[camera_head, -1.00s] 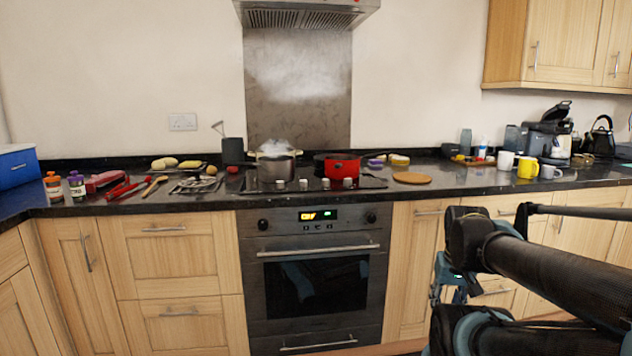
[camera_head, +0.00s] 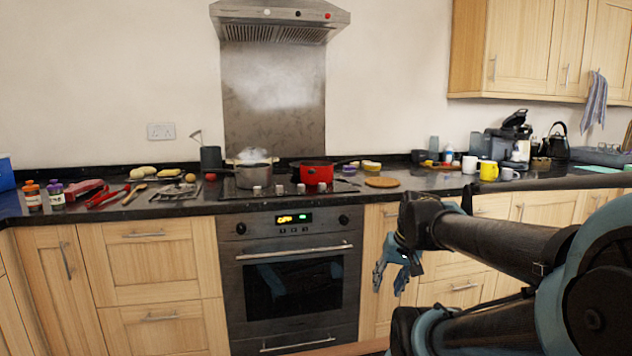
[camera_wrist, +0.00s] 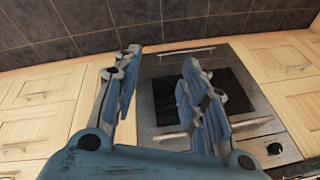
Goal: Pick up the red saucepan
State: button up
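The red saucepan (camera_head: 314,173) stands on the hob at the back right, with a dark handle that seems to reach right. My gripper (camera_head: 388,276) hangs in front of the cupboards, below the worktop edge, to the right of the oven and lower than the pan. In the wrist view my gripper (camera_wrist: 160,92) has its two blue-padded fingers spread apart with nothing between them. The wrist view shows the oven front and cupboards behind the fingers; the saucepan does not show there.
A round wooden board (camera_head: 381,182) lies to the right on the worktop. A yellow mug (camera_head: 488,171) and white mug (camera_head: 469,165) stand farther right. The extractor hood (camera_head: 280,22) hangs above the hob.

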jog(key=w+a+r+m+t+y, duration=0.1)
jog(key=w+a+r+y, duration=0.1)
jog(key=w+a+r, duration=0.3)
jog(key=w+a+r+m+t+y, duration=0.1)
jog(key=w+r, duration=0.2)
jog(key=w, duration=0.3)
jog(key=w+a+r+m+t+y, duration=0.1)
jog(key=w+a+r+y, duration=0.1)
jog(key=w+a+r, duration=0.3)
jog(key=m+t+y, duration=0.3)
jog(key=m+t, duration=0.2)
jog(key=m, duration=0.1)
send_near(313, 171)
jog(key=w+d, duration=0.3)
jog(key=d, duration=0.1)
jog(key=x, duration=1.6)
jog(key=shift+s+a, duration=0.15)
jog(key=shift+a, duration=0.15)
grip_shut()
